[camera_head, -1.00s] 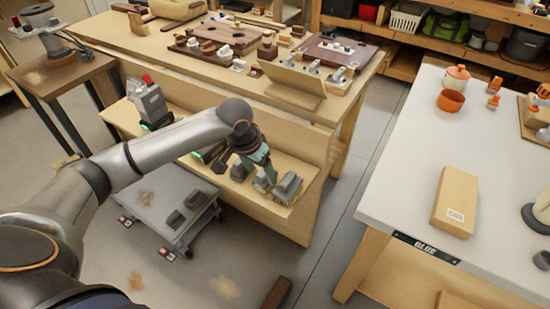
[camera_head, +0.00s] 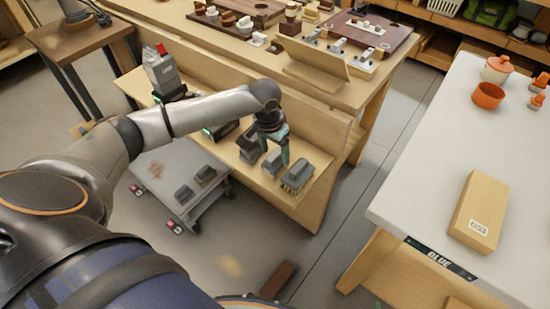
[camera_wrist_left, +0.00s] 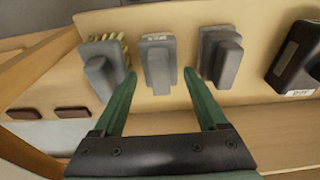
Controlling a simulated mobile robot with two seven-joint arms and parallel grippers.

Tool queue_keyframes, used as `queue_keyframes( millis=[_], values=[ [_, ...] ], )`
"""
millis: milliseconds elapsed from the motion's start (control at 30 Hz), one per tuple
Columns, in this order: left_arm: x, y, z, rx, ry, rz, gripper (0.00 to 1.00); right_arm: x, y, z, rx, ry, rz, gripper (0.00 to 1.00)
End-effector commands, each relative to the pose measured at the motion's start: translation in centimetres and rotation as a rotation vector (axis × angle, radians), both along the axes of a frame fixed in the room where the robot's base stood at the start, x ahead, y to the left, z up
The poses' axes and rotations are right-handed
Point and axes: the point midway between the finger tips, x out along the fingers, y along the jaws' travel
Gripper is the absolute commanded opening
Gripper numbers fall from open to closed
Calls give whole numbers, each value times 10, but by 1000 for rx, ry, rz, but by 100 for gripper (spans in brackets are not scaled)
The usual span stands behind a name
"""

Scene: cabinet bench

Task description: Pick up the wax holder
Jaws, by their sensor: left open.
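Several grey blocks with raised grips stand on the low wooden shelf. A middle grey block (camera_wrist_left: 158,62) lies between my left fingertips in the left wrist view; it also shows in the head view (camera_head: 272,163). A bristled grey block (camera_wrist_left: 103,66) is to its left and another grey block (camera_wrist_left: 220,56) to its right. I cannot tell for sure which is the wax holder. My left gripper (camera_wrist_left: 160,76) is open and empty, its green fingers either side of the middle block. In the head view the left gripper (camera_head: 276,148) hangs over the shelf. My right gripper is not in view.
The wooden bench top (camera_head: 225,35) overhangs the shelf (camera_head: 325,165) from behind. A black device (camera_wrist_left: 297,58) stands to the right in the wrist view. A grey cart (camera_head: 165,180) with dark blocks sits below. A white table (camera_head: 420,160) is at right.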

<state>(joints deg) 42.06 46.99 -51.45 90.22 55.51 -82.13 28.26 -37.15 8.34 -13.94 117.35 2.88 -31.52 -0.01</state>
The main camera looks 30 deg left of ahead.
Motion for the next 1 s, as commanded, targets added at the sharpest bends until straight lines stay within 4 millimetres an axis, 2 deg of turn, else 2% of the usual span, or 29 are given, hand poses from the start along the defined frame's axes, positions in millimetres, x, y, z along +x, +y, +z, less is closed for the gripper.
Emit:
queue_keyframes(
  millis=[200,300,533,1000],
  values=[
    [3,-1,-35,0,2,0,75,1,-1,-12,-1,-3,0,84],
    [4,0,-45,0,1,-1,75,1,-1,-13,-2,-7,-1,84],
    [5,0,-46,1,0,-1,75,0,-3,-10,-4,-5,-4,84],
    [5,0,-45,1,-1,-1,22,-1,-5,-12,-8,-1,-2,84]
  ],
)
